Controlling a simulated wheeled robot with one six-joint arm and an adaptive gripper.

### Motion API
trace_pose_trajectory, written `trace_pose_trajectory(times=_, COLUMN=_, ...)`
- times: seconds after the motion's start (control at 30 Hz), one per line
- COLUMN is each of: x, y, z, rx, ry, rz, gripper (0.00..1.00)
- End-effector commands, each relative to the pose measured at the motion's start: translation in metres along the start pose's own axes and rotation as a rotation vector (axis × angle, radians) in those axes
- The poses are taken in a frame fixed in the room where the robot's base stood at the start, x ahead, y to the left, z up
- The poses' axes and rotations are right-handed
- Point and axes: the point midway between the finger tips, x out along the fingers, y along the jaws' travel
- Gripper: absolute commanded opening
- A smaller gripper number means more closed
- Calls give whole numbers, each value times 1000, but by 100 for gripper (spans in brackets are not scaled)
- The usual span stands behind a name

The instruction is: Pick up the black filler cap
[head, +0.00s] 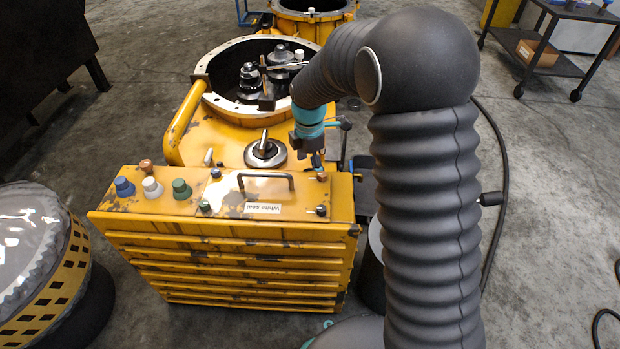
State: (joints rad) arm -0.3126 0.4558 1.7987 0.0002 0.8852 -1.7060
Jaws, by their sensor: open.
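Several small caps and knobs sit on top of the yellow ribbed housing (225,231). Two small black ones show there, a knob at the back left (216,173) and one at the front right (321,210). I cannot tell which is the black filler cap, and no label names it. My gripper (308,143) hangs below the teal wrist, above and behind the right back part of the housing. It is open. Its fingertips are small and partly hidden, and nothing is clearly seen between them.
Blue (124,187), white (152,188) and green (182,190) caps stand at the housing's left. Behind are a shaft flange (265,152) and an open round casing (205,88) with gears.

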Motion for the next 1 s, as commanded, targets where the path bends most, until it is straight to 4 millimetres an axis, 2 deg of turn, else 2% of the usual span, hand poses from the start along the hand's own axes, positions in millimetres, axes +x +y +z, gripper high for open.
trace_pose_trajectory(times=0.1, x=18, y=-2, z=2, rx=0, ry=1, rz=-4, gripper=83)
trace_pose_trajectory(times=0.2, x=26, y=-1, z=2, rx=0, ry=0, rz=-1, gripper=83)
trace_pose_trajectory(times=0.5, x=30, y=-1, z=2, rx=0, ry=0, rz=0, gripper=83)
trace_pose_trajectory(times=0.7, x=29, y=-1, z=2, rx=0, ry=0, rz=0, gripper=33)
trace_pose_trajectory(times=0.8, x=29, y=-1, z=2, rx=0, ry=0, rz=0, gripper=12)
trace_pose_trajectory(times=0.83, x=29, y=-1, z=2, rx=0, ry=0, rz=0, gripper=12)
trace_pose_trajectory(times=0.87, x=29, y=-1, z=2, rx=0, ry=0, rz=0, gripper=5)
trace_pose_trajectory(times=1.0, x=29, y=-1, z=2, rx=0, ry=0, rz=0, gripper=5)
